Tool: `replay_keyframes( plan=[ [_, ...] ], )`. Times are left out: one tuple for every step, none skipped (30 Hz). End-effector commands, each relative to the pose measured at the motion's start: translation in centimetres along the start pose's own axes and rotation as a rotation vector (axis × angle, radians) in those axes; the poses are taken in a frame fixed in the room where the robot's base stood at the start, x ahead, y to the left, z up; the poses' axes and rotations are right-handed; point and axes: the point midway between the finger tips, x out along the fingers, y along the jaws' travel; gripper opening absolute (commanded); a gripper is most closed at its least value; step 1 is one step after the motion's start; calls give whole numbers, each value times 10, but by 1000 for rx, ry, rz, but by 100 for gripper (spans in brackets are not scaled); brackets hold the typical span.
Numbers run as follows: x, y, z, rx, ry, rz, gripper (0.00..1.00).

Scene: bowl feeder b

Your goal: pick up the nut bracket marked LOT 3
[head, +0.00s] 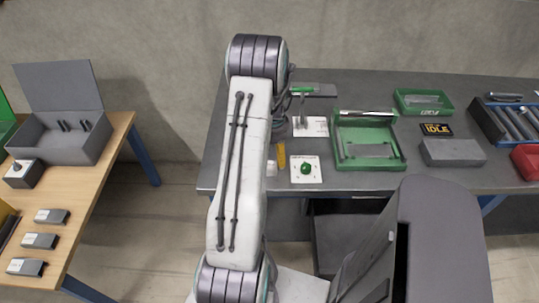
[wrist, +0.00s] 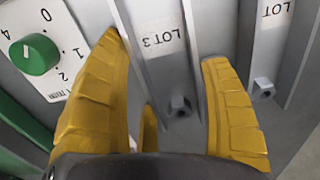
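In the wrist view, a white label reading LOT 3 (wrist: 158,40) sits on a grey metal surface between raised ridges. A small grey nut-like part, which I take as the nut bracket (wrist: 179,106), stands below that label. My gripper (wrist: 163,52) is open, with its yellow fingers spread on either side of the labelled strip and this part. Nothing is visibly held between the fingers. I cannot tell how far they are above the surface. In the head view, one yellow finger (head: 281,155) seems to show beside my arm, which hides the labelled strips.
Another strip with a LOT label (wrist: 275,10) and a similar nut (wrist: 263,88) lies to the right. A green dial knob (wrist: 36,54) stands close on the left. In the head view, a green tray (head: 340,157) and a grey block (head: 453,153) are on the bench.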

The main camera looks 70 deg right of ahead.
Motion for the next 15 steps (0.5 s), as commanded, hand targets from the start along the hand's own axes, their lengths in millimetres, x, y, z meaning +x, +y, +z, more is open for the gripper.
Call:
replay_keyframes(
  plan=[
    [0,0,0,0,0,0,66],
    [0,0,0,0,0,0,63],
    [0,0,0,0,0,0,60],
    [0,0,0,0,0,0,57],
    [0,0,0,0,0,0,54],
    [0,0,0,0,0,0,51],
    [0,0,0,0,0,0,48],
    [0,0,0,0,0,0,45],
    [0,0,0,0,0,0,42],
    [0,0,0,0,0,0,39],
    [0,0,0,0,0,0,36],
    [0,0,0,0,0,0,33],
    [0,0,0,0,0,0,30],
    [-1,0,0,0,1,0,29],
    [-1,0,0,0,1,0,29]
  ],
)
